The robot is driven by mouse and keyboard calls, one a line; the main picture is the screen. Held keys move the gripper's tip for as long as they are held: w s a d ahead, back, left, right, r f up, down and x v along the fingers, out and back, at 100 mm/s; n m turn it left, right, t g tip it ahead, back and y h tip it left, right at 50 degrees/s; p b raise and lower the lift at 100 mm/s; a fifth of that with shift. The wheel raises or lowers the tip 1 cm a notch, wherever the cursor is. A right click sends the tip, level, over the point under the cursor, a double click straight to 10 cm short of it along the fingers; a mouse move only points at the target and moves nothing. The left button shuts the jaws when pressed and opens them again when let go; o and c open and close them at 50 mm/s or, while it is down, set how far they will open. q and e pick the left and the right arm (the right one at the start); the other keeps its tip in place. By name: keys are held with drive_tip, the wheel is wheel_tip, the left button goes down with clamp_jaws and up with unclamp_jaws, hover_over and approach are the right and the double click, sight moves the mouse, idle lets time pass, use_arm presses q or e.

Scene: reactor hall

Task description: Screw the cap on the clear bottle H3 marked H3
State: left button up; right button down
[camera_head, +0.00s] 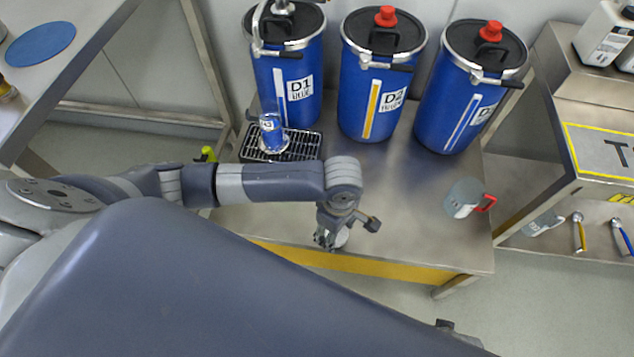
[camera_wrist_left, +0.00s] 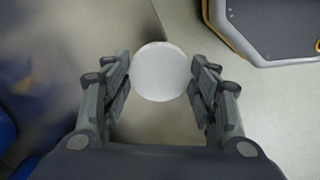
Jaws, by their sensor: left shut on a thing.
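My left gripper (camera_head: 332,236) is shut on a white round cap (camera_wrist_left: 162,71), held over the front edge of the steel table. The cap partly shows below the gripper in the head view (camera_head: 342,238). A small clear bottle with blue contents (camera_head: 272,133) stands on the black drip grate (camera_head: 300,148) in front of drum D1, left of and behind my gripper. Its label is too small to read surely as H3. Its top seems to be uncapped. My right gripper is not in view.
Blue drums, D1 (camera_head: 292,60), D2 (camera_head: 375,75) and a third (camera_head: 465,90), line the back of the steel table (camera_head: 400,190). A clear jug with a red handle (camera_head: 463,198) is at the right. The table's middle is free. A shelf stand (camera_head: 570,80) is at far right.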

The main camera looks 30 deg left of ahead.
use_arm(q)
drive_tip(key=w+a+r+m, duration=0.2)
drive_tip(key=r+m, duration=0.3)
drive_tip(key=r, duration=0.4)
drive_tip(key=w+a+r+m, duration=0.3)
drive_tip(key=r+m, duration=0.2)
drive_tip(key=r, duration=0.4)
drive_tip(key=w+a+r+m, duration=0.3)
drive_tip(key=r+m, duration=0.2)
drive_tip(key=r, duration=0.4)
drive_tip(key=shift+w+r+m, duration=0.3)
drive_tip(key=shift+r, duration=0.05)
drive_tip(key=shift+a, duration=0.1)
